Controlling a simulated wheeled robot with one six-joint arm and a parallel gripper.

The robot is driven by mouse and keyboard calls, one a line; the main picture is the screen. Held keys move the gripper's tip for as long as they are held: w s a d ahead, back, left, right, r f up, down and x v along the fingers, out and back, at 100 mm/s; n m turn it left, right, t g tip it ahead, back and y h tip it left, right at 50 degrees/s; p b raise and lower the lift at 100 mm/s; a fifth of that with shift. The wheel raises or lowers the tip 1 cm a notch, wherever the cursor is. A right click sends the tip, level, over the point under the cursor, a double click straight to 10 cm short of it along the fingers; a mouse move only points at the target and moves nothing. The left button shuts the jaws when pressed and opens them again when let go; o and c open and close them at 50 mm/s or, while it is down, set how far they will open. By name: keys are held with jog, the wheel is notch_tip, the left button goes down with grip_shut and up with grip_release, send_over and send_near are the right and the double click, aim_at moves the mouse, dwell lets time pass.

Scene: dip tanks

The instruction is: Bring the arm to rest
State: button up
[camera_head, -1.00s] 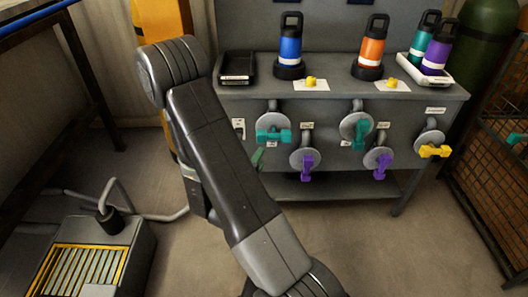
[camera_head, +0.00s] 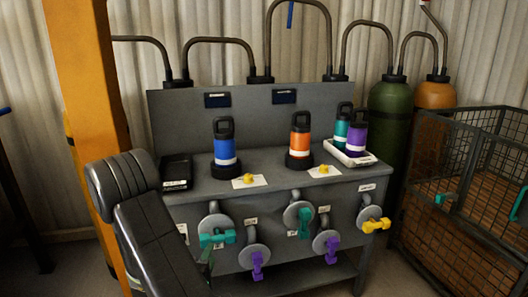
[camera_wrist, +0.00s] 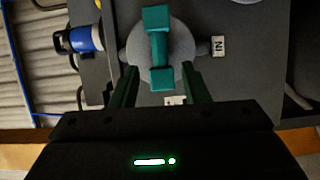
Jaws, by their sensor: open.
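My gripper (camera_wrist: 160,70) is open in the wrist view. Its two dark green fingers stand apart, just short of a teal valve handle (camera_wrist: 158,48) on a round grey valve body (camera_wrist: 180,50). In the head view this appears to be the left teal handle (camera_head: 217,239), lying level on the bench front. My arm (camera_head: 155,240) rises at the lower left, in front of the bench's left end. It hides most of my gripper there; only a dark green sliver shows beside the arm.
The grey bench (camera_head: 215,187) carries a blue bottle (camera_head: 224,148), an orange bottle (camera_head: 300,140) and a white tray (camera_head: 352,157) with teal and purple bottles. More valves with purple, teal and yellow handles line its front. An orange post (camera_head: 85,100) stands left, a wire cage (camera_head: 450,220) right.

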aim_at(217, 241)
jog(key=w, duration=0.5)
jog(key=w+d, duration=0.1)
jog(key=w, duration=0.2)
jog(key=shift+w+b, duration=0.25)
jog(key=shift+b, duration=0.05)
